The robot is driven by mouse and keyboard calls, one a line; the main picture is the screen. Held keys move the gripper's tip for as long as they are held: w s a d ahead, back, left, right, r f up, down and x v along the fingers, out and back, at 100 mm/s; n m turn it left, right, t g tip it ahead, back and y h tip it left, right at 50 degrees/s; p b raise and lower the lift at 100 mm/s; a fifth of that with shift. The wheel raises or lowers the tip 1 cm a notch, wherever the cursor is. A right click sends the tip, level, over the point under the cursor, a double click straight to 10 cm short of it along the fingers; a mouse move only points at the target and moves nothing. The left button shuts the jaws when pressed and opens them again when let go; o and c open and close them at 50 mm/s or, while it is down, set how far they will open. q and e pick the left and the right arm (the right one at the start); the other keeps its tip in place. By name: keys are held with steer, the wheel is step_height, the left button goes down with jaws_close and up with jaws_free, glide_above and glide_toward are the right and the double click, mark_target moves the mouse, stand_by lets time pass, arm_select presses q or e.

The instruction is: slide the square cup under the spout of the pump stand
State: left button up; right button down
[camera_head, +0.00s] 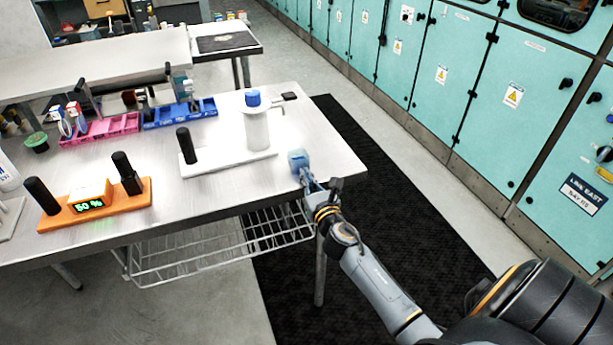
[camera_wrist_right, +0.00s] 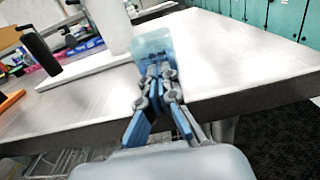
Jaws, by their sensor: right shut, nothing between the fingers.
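The square cup (camera_head: 298,158) is pale blue and stands upright on the table, near its right front edge. It also shows in the right wrist view (camera_wrist_right: 152,45), straight ahead of the fingers. The cup is just right of the stand's base. My right gripper (camera_head: 307,178) is shut and empty at the cup's near side; it seems to touch it. My left gripper is not in view.
An orange stand (camera_head: 100,208) with a green "50 %" display is at the left front. Pink (camera_head: 100,130) and blue (camera_head: 180,114) bins line the back. The table (camera_head: 225,192) is clear in front of the pump stand. A wire shelf (camera_head: 215,245) hangs below.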

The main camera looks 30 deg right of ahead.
mark_target(298, 158)
steer(key=shift+x, duration=1.75)
steer(key=shift+s, duration=0.1)
